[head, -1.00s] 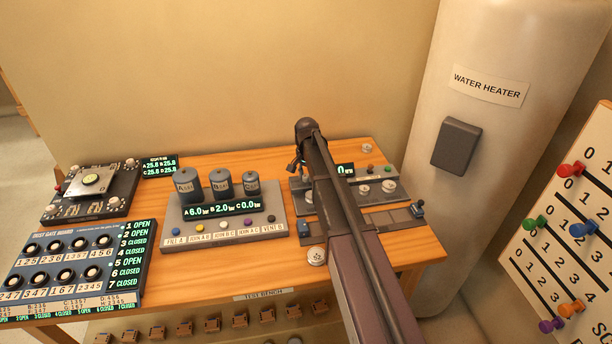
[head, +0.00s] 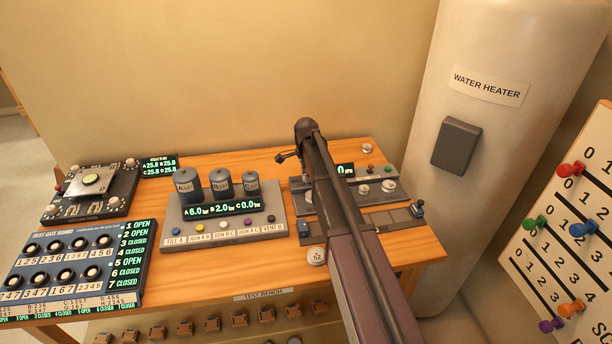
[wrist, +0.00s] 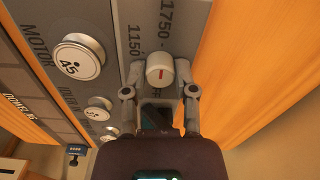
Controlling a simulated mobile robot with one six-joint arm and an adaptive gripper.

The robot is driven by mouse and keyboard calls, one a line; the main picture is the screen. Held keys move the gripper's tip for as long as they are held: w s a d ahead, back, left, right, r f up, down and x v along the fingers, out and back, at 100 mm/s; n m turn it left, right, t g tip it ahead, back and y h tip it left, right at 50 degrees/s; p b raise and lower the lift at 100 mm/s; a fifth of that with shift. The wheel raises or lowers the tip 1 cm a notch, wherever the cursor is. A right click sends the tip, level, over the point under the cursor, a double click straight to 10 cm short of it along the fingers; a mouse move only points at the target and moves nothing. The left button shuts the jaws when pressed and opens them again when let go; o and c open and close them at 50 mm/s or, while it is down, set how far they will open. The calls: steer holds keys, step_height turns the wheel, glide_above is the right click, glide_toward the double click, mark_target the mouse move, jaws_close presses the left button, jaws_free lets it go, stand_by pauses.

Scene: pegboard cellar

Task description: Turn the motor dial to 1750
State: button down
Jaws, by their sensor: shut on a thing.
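The motor dial (wrist: 153,83) is a white round knob with a short red mark on its face, shown in the wrist view. My gripper (wrist: 161,73) has one finger on each side of the dial and is shut on it. The printed labels 1150 (wrist: 135,42) and 1750 (wrist: 167,20) are beyond the dial; another label beside it is mostly hidden. Which label the red mark points to is hard to tell. In the head view my arm hides the dial. The small motor display (head: 344,170) there reads 0 in its visible part.
In the head view the pressure panel (head: 178,236) with canisters stands left of my arm. The water heater (head: 477,135) rises at right.

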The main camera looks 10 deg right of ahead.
steer(key=shift+s, duration=0.15)
steer(key=shift+c, duration=2)
jaws_free()
steer(key=shift+n, duration=0.4)
